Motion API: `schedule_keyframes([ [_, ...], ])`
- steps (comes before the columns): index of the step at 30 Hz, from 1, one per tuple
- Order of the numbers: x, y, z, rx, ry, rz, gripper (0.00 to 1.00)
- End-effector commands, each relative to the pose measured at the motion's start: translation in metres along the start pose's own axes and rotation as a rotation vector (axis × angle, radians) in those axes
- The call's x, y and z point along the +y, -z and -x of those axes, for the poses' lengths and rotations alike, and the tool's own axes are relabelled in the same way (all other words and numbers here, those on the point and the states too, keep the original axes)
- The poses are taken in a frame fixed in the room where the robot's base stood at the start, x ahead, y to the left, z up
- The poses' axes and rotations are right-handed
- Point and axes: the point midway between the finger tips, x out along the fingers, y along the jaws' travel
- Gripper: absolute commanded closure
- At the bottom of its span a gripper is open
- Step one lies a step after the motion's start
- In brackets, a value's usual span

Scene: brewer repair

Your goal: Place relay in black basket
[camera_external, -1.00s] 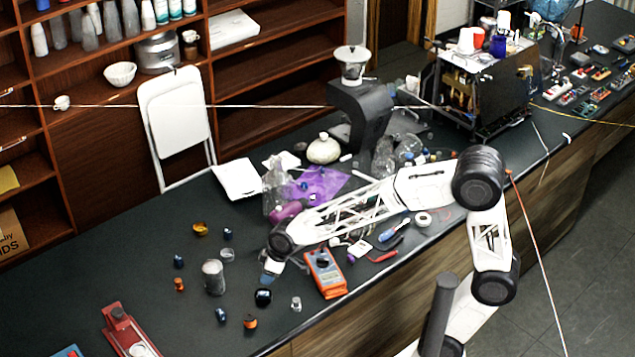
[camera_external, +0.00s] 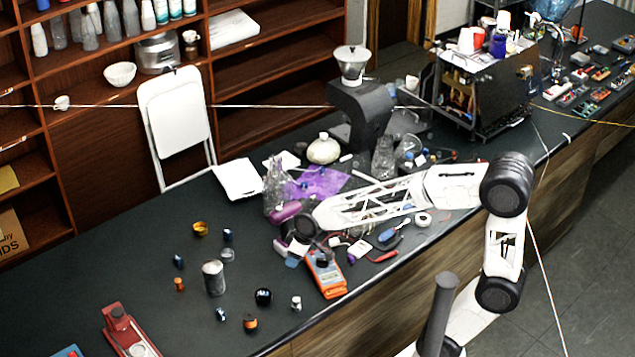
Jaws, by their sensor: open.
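My gripper (camera_external: 294,260) is at the end of the white arm, over the bench just left of the orange multimeter. It is small here, its fingers are partly hidden by the wrist, and nothing shows held in it. I cannot tell which small part is the relay. Several small blue, orange and silver parts lie on the bench left of my gripper, among them a blue one (camera_external: 221,314) and an orange and black one (camera_external: 250,322). A round black object (camera_external: 263,296) is near them. I cannot make out a black basket for certain.
An orange multimeter (camera_external: 326,275) lies near the front edge, with red-handled pliers (camera_external: 382,256) to its right. A silver can (camera_external: 213,278) stands on the left. A black grinder (camera_external: 360,112) and an open machine (camera_external: 487,90) stand behind.

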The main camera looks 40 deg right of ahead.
Motion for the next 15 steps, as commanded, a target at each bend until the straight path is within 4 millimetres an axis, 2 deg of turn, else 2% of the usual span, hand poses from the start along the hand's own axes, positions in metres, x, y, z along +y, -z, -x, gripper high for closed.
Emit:
schedule_keyframes([
  [1, 0.011, -0.011, 0.012, -0.003, -0.011, -0.032, 0.48],
  [6, 0.038, -0.05, 0.042, -0.024, -0.043, -0.132, 0.48],
  [15, 0.071, -0.124, 0.089, -0.059, -0.103, -0.311, 0.48],
])
